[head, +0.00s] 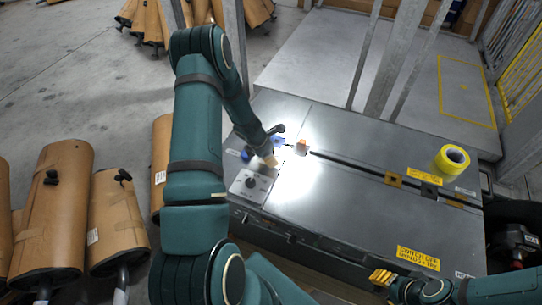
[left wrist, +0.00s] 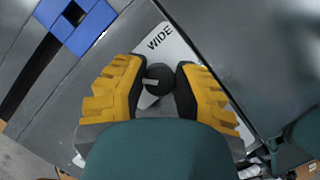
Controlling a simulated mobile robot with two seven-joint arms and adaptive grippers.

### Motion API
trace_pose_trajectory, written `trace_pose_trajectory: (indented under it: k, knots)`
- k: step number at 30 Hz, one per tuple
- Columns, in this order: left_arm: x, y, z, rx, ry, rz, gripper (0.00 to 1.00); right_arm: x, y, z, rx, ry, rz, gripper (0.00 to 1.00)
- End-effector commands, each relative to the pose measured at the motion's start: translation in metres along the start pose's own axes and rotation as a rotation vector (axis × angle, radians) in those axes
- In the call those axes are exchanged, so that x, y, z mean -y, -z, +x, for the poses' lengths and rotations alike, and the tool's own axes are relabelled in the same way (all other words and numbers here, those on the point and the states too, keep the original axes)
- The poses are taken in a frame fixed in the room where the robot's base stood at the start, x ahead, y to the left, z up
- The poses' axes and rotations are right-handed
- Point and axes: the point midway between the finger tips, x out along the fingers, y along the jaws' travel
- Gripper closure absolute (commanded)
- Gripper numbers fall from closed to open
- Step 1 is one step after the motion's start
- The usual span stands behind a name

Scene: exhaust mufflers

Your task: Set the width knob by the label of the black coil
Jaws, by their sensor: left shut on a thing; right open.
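The width knob (left wrist: 160,79) is a dark round knob with a light pointer mark, on a pale plate (left wrist: 178,45) lettered "WIDE". My left gripper (left wrist: 158,88) is shut on it, with a yellow, black-padded finger on each side. In the head view a pale plate with a dark dial (head: 250,183) shows at the left end of the grey metal bench; my left arm (head: 195,130) reaches over from the left and hides part of that area. My right gripper (head: 382,278) is open and empty at the bottom right. I cannot make out a black coil or its label.
The grey bench (head: 340,190) has a long dark slot and a yellow warning label (head: 418,258). A yellow tape roll (head: 452,158) sits at its right. Blue blocks (left wrist: 75,25) are near the knob. Brown mufflers (head: 50,210) stand left; upright posts (head: 395,55) rise behind.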

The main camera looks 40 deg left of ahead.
Motion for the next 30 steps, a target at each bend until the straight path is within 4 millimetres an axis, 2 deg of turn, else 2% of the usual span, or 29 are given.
trace_pose_trajectory:
  k: [11,30]
  knots:
    - [0.001,0.000,0.001,0.000,0.126,0.299,1.00,0.004,0.005,-0.011,-0.010,-0.001,0.003,0.53]
    - [0.001,0.001,0.003,0.000,0.360,0.861,1.00,-0.001,-0.001,0.003,0.001,0.000,0.000,0.53]
